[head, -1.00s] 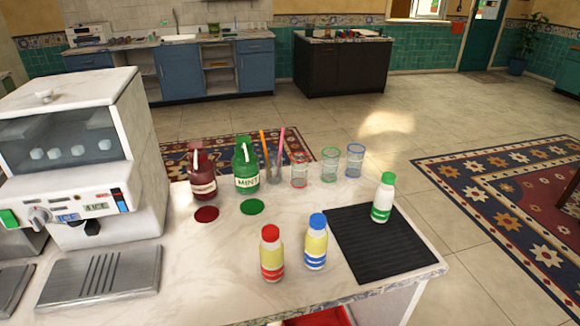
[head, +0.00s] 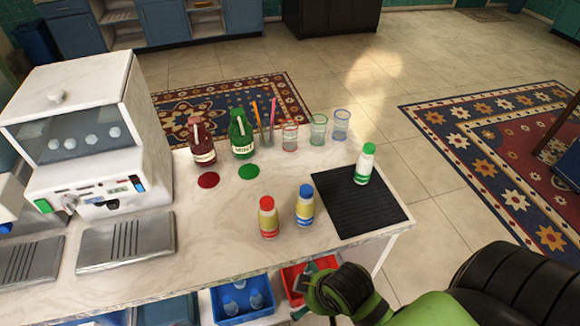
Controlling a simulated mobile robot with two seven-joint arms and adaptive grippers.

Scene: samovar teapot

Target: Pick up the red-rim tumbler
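The red-rim tumbler (head: 290,137) is a clear glass standing upright toward the back of the marble counter (head: 230,222). It is the left one of a row of three, beside a green-rim tumbler (head: 318,131) and a blue-rim tumbler (head: 340,125). My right arm comes in at the lower right, and its gripper (head: 303,284) is low in front of the counter, over or near a red bin, well away from the tumbler. Its fingers are partly hidden and I cannot tell whether they are open. My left gripper is not in view.
Red-capped (head: 268,217) and blue-capped (head: 305,206) bottles stand near the front. A green-capped bottle (head: 365,164) is on the black mat (head: 360,215). Red (head: 200,145) and green (head: 241,137) syrup bottles and a straw glass (head: 266,135) stand left of the tumblers. Blue (head: 243,302) and red (head: 291,275) bins sit below.

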